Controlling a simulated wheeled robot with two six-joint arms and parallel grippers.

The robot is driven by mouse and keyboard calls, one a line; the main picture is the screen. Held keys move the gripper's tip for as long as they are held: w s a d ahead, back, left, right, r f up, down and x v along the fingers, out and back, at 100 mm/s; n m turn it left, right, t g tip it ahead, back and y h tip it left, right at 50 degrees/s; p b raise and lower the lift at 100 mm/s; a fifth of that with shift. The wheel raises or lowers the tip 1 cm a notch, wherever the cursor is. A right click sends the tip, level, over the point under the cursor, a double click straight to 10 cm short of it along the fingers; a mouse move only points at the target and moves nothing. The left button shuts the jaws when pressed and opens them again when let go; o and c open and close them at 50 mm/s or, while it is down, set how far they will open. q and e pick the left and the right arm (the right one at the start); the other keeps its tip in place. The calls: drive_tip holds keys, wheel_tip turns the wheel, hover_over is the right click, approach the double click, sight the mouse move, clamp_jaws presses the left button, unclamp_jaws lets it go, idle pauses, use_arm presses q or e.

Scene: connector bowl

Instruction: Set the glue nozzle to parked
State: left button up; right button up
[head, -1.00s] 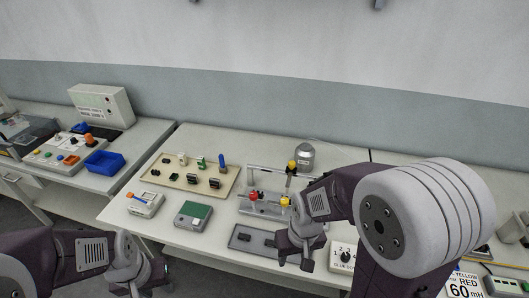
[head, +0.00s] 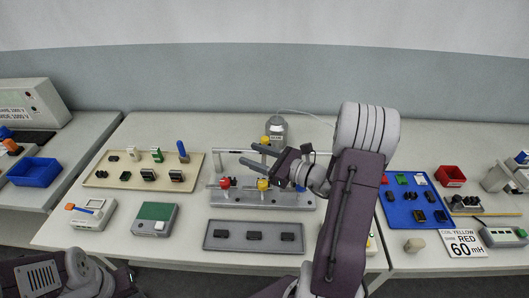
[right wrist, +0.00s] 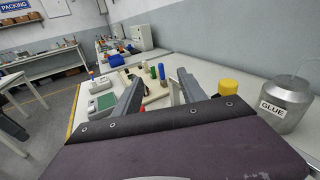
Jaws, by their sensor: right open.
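The glue pot (head: 278,130), a grey metal can with a thin hose, stands behind the grey fixture (head: 290,200); its GLUE label reads clearly in the right wrist view (right wrist: 285,108). A yellow cap (head: 265,140) shows in front of the pot; which part is the nozzle I cannot tell. The fixture also carries a red knob (head: 225,183) and a lower yellow knob (head: 263,185). My right gripper (head: 252,158) is open and empty above the fixture, pointing left. In the right wrist view a yellow cap (right wrist: 228,88) is outside its right finger. My left gripper's jaws are unclear, bottom left.
A grey tray (head: 215,236) with black parts lies in front of the fixture. A beige board (head: 105,178) with connectors and two small devices are left. A blue board (head: 395,215), red bin (head: 450,174) and sign (head: 462,243) are right. Bare table lies behind the boards.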

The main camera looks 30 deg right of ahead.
sight(268, 141)
drive_tip(key=d+f+m+t+h+b, duration=0.1)
drive_tip(key=d+f+m+t+h, duration=0.2)
drive_tip(key=d, duration=0.7)
drive_tip(key=w, duration=0.2)
drive_tip(key=w+a+m+h+p, duration=0.1)
drive_tip(key=w, duration=0.2)
drive_tip(key=w+a+h, duration=0.1)
drive_tip(key=w, duration=0.2)
drive_tip(key=shift+a+m, duration=0.1)
drive_tip(key=shift+m, duration=0.2)
drive_tip(key=shift+g, duration=0.3)
clamp_jaws()
